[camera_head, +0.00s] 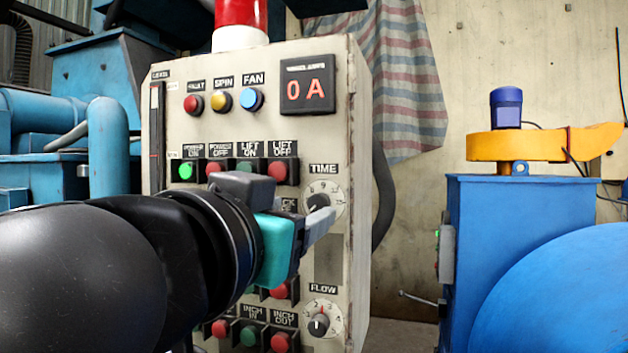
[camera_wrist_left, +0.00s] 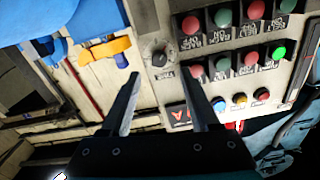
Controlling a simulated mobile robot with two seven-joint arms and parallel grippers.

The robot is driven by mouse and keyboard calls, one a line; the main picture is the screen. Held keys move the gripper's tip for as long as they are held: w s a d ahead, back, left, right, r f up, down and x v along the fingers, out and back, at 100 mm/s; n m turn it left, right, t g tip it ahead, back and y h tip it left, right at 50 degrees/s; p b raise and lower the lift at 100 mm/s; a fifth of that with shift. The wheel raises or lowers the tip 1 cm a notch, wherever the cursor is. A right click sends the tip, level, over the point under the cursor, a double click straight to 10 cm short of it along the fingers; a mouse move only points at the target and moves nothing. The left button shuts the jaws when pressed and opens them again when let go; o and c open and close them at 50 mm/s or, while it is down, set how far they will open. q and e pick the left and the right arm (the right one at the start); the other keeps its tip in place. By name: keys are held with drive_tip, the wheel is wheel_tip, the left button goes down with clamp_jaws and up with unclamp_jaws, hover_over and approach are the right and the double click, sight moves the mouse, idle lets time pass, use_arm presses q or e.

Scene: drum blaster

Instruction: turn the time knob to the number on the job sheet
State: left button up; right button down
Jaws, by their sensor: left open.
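The time knob (camera_head: 318,201) is a small dark pointer knob on a white numbered dial, under the TIME label at the right edge of the beige control panel (camera_head: 352,130). My left gripper (camera_head: 322,224) reaches in from the left, with its grey fingers just in front of and below the knob and covering part of the dial. In the left wrist view the knob (camera_wrist_left: 159,59) shows beyond and between the two spread fingertips of the left gripper (camera_wrist_left: 161,84). The fingers look apart from it. I see no job sheet. My right gripper is out of view.
The flow knob (camera_head: 318,324) sits lower on the panel. Rows of buttons fill the panel left of the dials, partly hidden by my arm. The display (camera_head: 308,87) reads "0 A". A blue machine (camera_head: 520,215) stands to the right, with a gap between.

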sight(317, 204)
use_arm(q)
drive_tip(key=shift+p+x, duration=1.35)
drive_tip(key=shift+x, duration=1.7)
drive_tip(key=shift+c, duration=0.2)
clamp_jaws()
